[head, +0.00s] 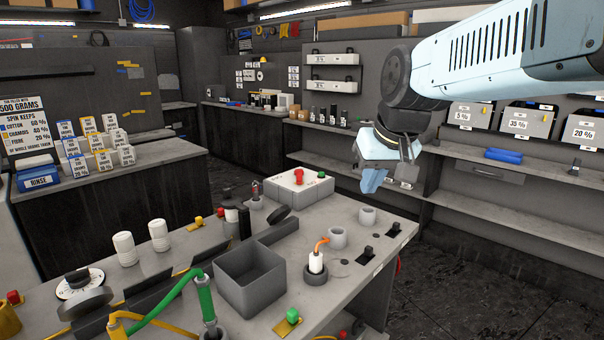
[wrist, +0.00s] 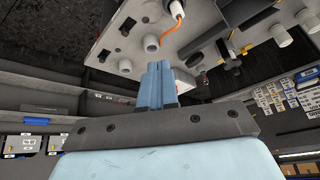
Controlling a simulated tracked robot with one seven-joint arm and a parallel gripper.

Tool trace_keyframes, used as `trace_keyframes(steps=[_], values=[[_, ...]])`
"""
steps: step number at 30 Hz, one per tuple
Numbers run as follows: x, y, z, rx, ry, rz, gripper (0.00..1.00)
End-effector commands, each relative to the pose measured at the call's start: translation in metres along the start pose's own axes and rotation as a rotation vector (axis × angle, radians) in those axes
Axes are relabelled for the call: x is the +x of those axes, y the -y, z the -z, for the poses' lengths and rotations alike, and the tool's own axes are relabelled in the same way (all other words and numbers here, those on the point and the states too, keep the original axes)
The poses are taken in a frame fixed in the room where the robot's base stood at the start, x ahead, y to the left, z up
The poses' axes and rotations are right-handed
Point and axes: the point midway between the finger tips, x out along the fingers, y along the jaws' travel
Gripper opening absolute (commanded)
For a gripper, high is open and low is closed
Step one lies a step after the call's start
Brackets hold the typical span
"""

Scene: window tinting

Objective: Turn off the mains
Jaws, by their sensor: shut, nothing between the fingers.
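A pale box (head: 300,186) with a red knob (head: 299,175) and a green button (head: 321,175) stands at the back of the workbench (head: 340,285) in the head view. Its small labels are unreadable, and I cannot tell whether it is the mains. Two black switches stand at the bench's right edge, one at the corner (head: 394,229) and one nearer (head: 367,253). My gripper (head: 373,182) is shut and empty, in the air above the bench's right back corner, right of the box. In the wrist view its blue fingers (wrist: 157,70) are together, touching nothing visible.
Grey cups (head: 338,237), an open grey bin (head: 248,278), a white plug with an orange cable (head: 316,262) and a green hose (head: 206,300) crowd the bench. A shelved counter (head: 480,165) runs behind. The dark floor (head: 460,290) right of the bench is clear.

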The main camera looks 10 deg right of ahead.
Motion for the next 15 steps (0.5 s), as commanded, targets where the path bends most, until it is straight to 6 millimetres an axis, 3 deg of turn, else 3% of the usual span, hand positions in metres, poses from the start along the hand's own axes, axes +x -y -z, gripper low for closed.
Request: trace_keyframes(steps=[3, 8, 15], values=[[0.009, 0.001, 0.044, 0.008, 0.014, 0.031, 0.00], [0.027, 0.000, 0.099, 0.018, 0.025, 0.072, 0.00], [0.065, -0.006, 0.179, 0.035, 0.034, 0.135, 0.00]])
